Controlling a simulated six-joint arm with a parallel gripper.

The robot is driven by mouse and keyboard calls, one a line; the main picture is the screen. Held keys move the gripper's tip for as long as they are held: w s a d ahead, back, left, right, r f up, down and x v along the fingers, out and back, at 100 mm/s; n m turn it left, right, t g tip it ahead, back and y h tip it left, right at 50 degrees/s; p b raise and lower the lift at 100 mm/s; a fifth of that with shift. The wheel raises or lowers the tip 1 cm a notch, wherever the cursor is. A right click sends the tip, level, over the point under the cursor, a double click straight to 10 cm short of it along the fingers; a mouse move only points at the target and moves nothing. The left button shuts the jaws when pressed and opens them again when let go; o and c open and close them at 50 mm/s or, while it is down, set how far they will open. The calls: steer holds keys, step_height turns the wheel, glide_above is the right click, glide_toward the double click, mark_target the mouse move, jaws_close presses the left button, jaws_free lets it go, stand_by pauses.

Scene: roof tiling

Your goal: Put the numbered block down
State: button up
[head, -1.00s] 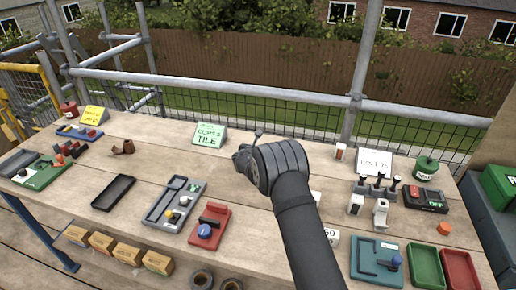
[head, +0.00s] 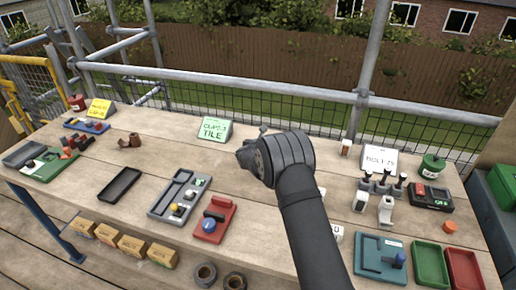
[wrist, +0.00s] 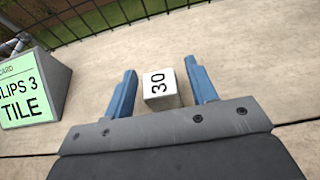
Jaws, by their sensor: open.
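A white numbered block (wrist: 161,88) marked 30 shows in the wrist view, on the pale wooden bench top (wrist: 245,70). The blue fingers of my gripper (wrist: 164,92) stand open on either side of it. In the head view my dark arm and wrist hide the block and most of the fingers. A green-faced card (head: 214,129) reading "CLIPS 3 TILE" stands left of my gripper, and also in the wrist view (wrist: 30,95).
Other white blocks show partly beside my arm (head: 335,233). A black tray (head: 119,185), a grey tray (head: 180,192) and a red device (head: 213,222) lie to the left. A teal tray (head: 378,262) and a green tray (head: 430,264) lie front right. Mesh fencing (head: 250,115) runs behind.

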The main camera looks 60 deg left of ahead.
steer(key=v, duration=1)
steer(key=shift+s+d, duration=0.1)
steer(key=shift+d, duration=0.05)
steer(key=x, duration=1.1)
steer(key=shift+w+a+f, duration=0.15)
steer(key=shift+w+a, duration=0.25)
steer(key=shift+a, duration=0.05)
steer(key=shift+r, duration=1.35)
